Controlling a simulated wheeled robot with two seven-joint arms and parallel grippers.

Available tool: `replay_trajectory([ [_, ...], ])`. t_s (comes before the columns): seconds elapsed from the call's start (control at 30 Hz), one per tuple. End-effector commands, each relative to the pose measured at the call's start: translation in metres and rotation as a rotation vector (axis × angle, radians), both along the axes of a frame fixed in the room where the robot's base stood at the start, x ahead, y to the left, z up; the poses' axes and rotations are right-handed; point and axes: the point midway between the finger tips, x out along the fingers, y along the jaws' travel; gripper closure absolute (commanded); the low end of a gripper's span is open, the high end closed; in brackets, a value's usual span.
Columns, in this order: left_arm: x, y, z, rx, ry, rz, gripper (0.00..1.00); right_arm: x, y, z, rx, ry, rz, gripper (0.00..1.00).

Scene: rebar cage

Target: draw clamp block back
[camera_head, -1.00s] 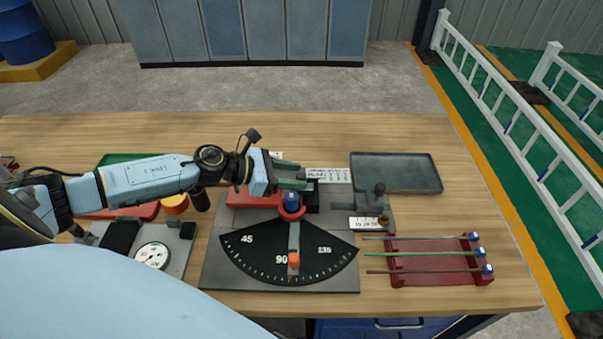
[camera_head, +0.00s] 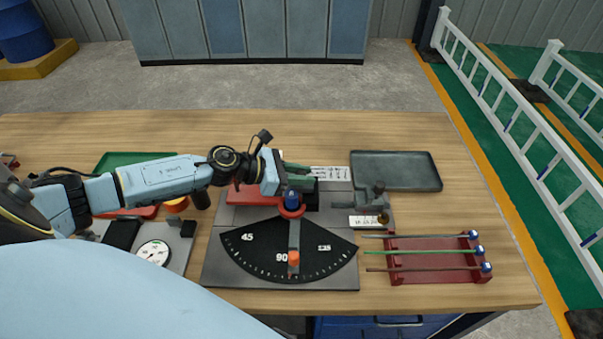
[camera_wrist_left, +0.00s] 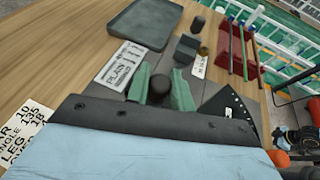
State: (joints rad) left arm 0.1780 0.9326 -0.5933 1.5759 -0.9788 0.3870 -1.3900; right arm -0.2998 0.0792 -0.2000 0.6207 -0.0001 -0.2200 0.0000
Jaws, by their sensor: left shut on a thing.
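The bending fixture's grey base plate (camera_head: 218,277) carries a black angle dial (camera_head: 265,252) and a swing arm with an orange knob (camera_head: 293,258). A blue-topped post (camera_head: 292,196) stands in a red ring at the dial's top. Behind it is a black block (camera_head: 312,197), probably the clamp block, partly hidden by my gripper. My left gripper (camera_head: 300,175) reaches in from the left with green fingers. In the left wrist view the fingers (camera_wrist_left: 160,92) are shut on a dark round knob (camera_wrist_left: 160,87). My right gripper is not in view.
A red bar (camera_head: 243,197) lies left of the post. At right are a grey stop with a dark knob (camera_head: 378,190), an empty grey tray (camera_head: 397,170) and a red rack (camera_head: 430,261) with 3 rods. A dial gauge (camera_head: 153,252) sits at left. The table's back is clear.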

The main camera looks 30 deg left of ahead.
Motion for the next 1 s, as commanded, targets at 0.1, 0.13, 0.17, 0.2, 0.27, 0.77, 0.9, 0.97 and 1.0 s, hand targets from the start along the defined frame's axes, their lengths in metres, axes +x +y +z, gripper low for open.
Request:
replay_trajectory([
  [0.1, 0.000, 0.000, 0.000, 0.000, 0.000, 0.000, 1.00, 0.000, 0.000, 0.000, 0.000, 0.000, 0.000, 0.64],
  [0.13, 0.001, 0.001, 0.000, 0.001, -0.001, 0.000, 1.00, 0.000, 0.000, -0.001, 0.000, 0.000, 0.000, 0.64],
  [0.17, 0.002, 0.001, 0.000, 0.001, -0.001, 0.000, 1.00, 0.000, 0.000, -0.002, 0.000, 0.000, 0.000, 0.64],
  [0.2, 0.004, 0.002, -0.001, 0.000, -0.002, 0.001, 1.00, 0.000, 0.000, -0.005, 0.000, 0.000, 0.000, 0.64],
  [0.27, 0.007, 0.004, -0.001, 0.001, -0.003, 0.001, 1.00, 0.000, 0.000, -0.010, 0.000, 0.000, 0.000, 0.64],
  [0.77, 0.012, 0.008, 0.002, 0.001, -0.004, 0.004, 0.55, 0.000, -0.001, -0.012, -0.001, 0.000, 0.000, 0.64],
  [0.9, 0.011, 0.007, 0.001, 0.001, -0.002, 0.002, 0.55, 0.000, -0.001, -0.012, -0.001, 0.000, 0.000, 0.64],
  [0.97, 0.011, 0.007, 0.001, 0.001, -0.002, 0.001, 0.55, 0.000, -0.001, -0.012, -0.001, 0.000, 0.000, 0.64],
  [1.0, 0.011, 0.007, 0.001, 0.001, -0.002, 0.001, 0.55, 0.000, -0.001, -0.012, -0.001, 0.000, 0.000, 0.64],
])
